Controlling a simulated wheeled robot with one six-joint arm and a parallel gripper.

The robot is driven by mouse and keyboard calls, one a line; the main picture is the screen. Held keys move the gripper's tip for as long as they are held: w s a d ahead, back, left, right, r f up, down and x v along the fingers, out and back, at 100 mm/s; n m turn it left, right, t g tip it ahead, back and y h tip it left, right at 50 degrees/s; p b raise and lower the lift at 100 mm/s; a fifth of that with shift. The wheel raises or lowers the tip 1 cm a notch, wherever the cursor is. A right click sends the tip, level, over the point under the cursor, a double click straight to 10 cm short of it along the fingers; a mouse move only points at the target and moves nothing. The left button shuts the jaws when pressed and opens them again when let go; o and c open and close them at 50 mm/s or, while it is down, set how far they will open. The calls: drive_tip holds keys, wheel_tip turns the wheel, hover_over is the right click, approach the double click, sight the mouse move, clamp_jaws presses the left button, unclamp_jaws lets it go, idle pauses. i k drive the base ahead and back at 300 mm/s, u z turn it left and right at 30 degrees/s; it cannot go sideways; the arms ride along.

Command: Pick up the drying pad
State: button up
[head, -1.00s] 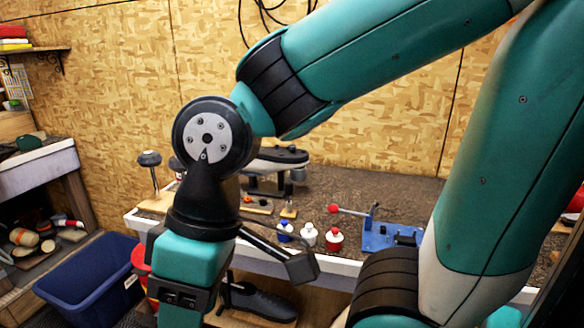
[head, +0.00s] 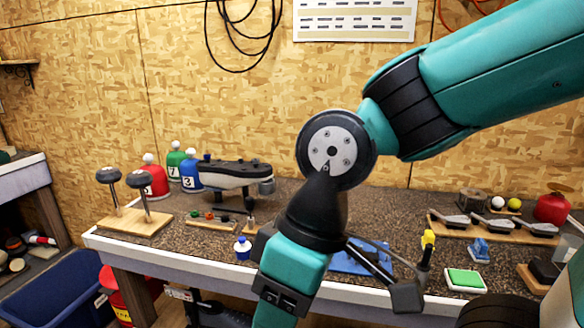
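A flat green pad with a white border (head: 464,279) lies on the right part of the bench, near the front edge. It looks like the drying pad, but I cannot be sure. My arm comes in from the right and bends down in front of the bench, left of the pad. My gripper's fingers are out of the frame, so whether they are open or shut is hidden.
A blue bin (head: 60,295) stands at left.

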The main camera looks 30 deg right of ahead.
sight(478, 252)
drive_tip(key=z, duration=0.25)
drive_tip(key=i, duration=1)
drive_tip(key=k, duration=0.5)
drive_tip(key=z, duration=3.35)
drive_tip(key=k, duration=0.95)
drive_tip(key=u, duration=1)
drive_tip(key=i, duration=1)
